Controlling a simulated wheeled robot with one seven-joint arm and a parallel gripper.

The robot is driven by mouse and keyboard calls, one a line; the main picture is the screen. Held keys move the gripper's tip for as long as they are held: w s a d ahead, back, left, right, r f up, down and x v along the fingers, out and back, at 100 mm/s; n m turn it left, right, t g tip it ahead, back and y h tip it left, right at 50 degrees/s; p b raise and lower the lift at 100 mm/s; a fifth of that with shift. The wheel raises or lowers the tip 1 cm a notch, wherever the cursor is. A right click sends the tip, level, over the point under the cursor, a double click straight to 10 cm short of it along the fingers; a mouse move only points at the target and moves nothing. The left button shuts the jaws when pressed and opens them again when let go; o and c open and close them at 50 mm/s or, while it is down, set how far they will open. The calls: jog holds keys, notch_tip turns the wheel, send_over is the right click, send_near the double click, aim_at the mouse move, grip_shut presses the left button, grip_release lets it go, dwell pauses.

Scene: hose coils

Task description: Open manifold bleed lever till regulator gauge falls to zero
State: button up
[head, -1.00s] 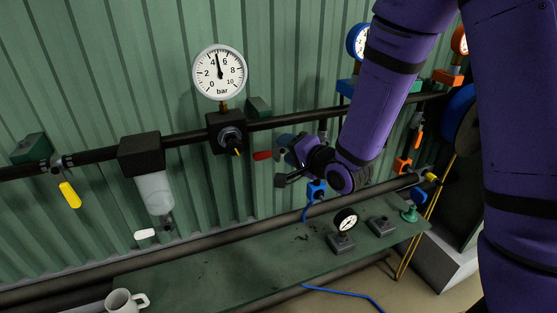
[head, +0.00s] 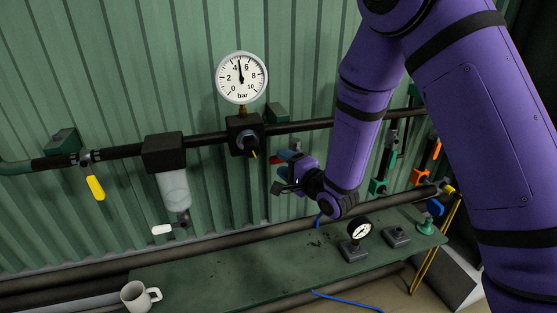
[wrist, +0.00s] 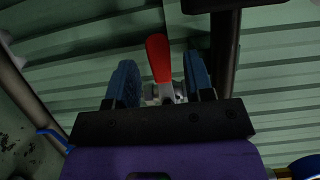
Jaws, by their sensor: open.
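The regulator gauge (head: 241,77), a white dial marked in bar, sits above a black block with a dark knob (head: 245,136); its needle points between 4 and 6. A red lever (head: 283,155) is on the pipe just right of the block, partly hidden by my gripper (head: 281,173). In the wrist view the red lever (wrist: 158,57) stands between the two blue fingers of my open gripper (wrist: 160,82). Gaps show on both sides of the lever. Its metal valve body (wrist: 163,93) is partly hidden behind the gripper.
A yellow lever (head: 95,188) and a filter bowl (head: 174,190) with a white lever (head: 161,229) hang to the left. Pipes run along the corrugated wall.

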jog(key=shift+x, duration=1.5)
grip_shut()
jog(key=shift+f, duration=0.1)
jog(key=shift+w+d+f+n+g+h, duration=0.1)
jog(key=shift+d+f+n+g+h, duration=0.25)
jog(key=shift+f+n+h, duration=0.7)
jog(key=shift+w+d+f+n+g+h, duration=0.15)
jog(key=shift+d+f+n+h, duration=0.3)
jog(key=shift+n, duration=1.25)
jog(key=shift+w+d+f+n+g+h, duration=0.1)
jog(key=shift+d+f+n+g+h, duration=0.25)
jog(key=shift+f+n+h, duration=0.7)
jog(key=shift+r+n+y, duration=0.2)
jog(key=shift+n+y, duration=0.2)
jog(key=shift+y, duration=0.05)
